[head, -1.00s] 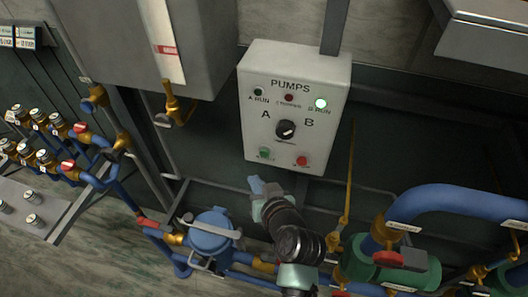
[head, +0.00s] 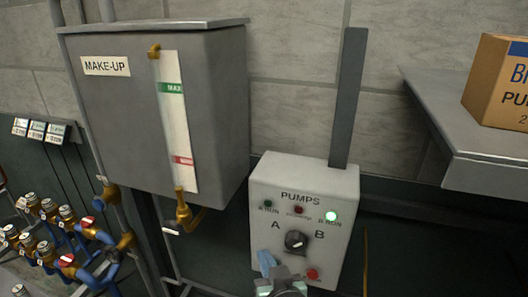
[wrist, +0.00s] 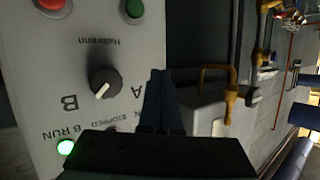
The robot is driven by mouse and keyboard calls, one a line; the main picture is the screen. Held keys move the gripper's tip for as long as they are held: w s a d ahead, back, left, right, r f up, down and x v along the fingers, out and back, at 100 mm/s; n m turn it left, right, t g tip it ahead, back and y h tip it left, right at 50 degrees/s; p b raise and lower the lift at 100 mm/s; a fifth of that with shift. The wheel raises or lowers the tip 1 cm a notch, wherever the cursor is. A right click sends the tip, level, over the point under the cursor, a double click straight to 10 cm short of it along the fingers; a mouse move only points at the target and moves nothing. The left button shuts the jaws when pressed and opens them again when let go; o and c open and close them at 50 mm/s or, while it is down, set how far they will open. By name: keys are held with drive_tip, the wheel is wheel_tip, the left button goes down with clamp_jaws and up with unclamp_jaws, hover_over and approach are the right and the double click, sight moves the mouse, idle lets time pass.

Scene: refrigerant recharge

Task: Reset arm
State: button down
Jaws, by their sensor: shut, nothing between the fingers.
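My gripper (head: 267,262) has blue fingers and is at the bottom of the head view, in front of the lower left of the white pump panel (head: 272,181). It hides the green button there. In the wrist view the fingers (wrist: 161,75) are together and empty, beside the panel's face (wrist: 60,95), which appears upside down. I cannot tell the exact gap to the panel. The black A/B selector knob (head: 295,240) also shows in the wrist view (wrist: 103,83). The green B RUN lamp (head: 331,217) is lit.
A grey MAKE-UP tank (head: 115,125) with a level gauge hangs at left above brass valves (head: 45,210). A metal shelf (head: 455,105) carrying a cardboard box (head: 500,85) juts out at right. A grey conduit (head: 348,95) rises from the panel.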

wheel_tip(320, 180, up, 27)
drive_tip(key=s+t+h+b, duration=0.2)
drive_tip(key=t, duration=0.5)
drive_tip(key=s+r+m+t+h+b, duration=0.1)
drive_tip(key=s+r+t, duration=0.5)
drive_tip(key=s+r, duration=0.7)
wheel_tip(320, 180, up, 5)
drive_tip(key=shift+s+a+f+t, duration=0.2)
drive_tip(key=shift+s+t, duration=0.1)
drive_tip(key=shift+s, duration=0.1)
